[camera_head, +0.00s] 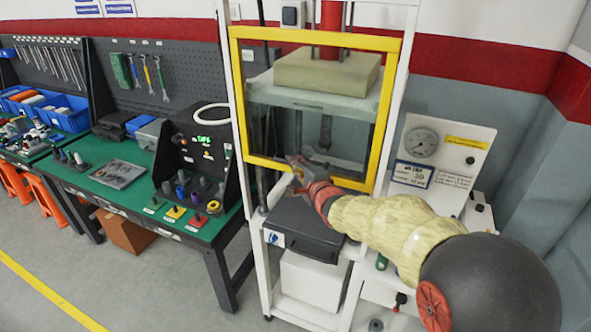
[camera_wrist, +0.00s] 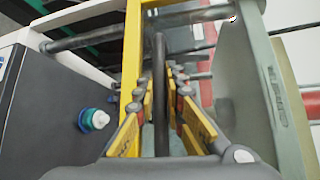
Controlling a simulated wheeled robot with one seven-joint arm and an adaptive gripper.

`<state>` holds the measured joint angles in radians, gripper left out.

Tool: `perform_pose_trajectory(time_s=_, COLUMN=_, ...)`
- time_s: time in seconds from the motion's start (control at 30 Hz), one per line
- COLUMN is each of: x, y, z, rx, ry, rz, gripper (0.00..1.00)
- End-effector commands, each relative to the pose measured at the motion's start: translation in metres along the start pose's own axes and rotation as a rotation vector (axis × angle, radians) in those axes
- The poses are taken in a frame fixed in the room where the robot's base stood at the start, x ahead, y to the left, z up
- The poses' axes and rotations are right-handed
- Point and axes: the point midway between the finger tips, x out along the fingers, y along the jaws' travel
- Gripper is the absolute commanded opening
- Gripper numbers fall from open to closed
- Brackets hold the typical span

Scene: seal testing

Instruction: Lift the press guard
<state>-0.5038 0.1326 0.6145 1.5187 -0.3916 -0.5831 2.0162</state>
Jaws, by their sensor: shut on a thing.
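The press guard (camera_head: 238,95) is a clear panel in a yellow frame on the front of a white press stand. My gripper (camera_head: 297,172) is at the guard's lower edge, reaching in from the lower right. In the wrist view, my gripper (camera_wrist: 160,75) has its yellow-padded fingers on both sides of a dark bar (camera_wrist: 160,50), which looks like the guard's handle. The yellow frame (camera_wrist: 132,60) runs just behind the fingers. The exact contact on the bar is partly hidden by the fingers.
A beige block (camera_head: 328,72) and pale plate (camera_head: 310,97) sit behind the panel. A dark box (camera_head: 300,228) is below my gripper. A gauge panel (camera_head: 440,150) stands to the right. A green-topped workbench (camera_head: 120,175) with tools is on the left.

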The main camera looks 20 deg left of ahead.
Motion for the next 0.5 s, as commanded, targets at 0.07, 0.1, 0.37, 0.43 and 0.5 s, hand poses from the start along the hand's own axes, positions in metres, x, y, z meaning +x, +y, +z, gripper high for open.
perform_pose_trajectory(time_s=0.07, x=-0.002, y=-0.013, z=0.002, rx=-0.001, ry=0.000, rz=-0.001, gripper=0.00)
perform_pose_trajectory(time_s=0.1, x=-0.002, y=-0.016, z=0.002, rx=-0.001, ry=0.000, rz=-0.001, gripper=0.00)
perform_pose_trajectory(time_s=0.37, x=-0.003, y=-0.022, z=0.003, rx=-0.002, ry=0.000, rz=0.000, gripper=0.00)
perform_pose_trajectory(time_s=0.43, x=-0.003, y=-0.022, z=0.003, rx=-0.002, ry=0.000, rz=0.000, gripper=0.00)
perform_pose_trajectory(time_s=0.5, x=-0.003, y=-0.022, z=0.003, rx=-0.002, ry=0.000, rz=0.000, gripper=0.00)
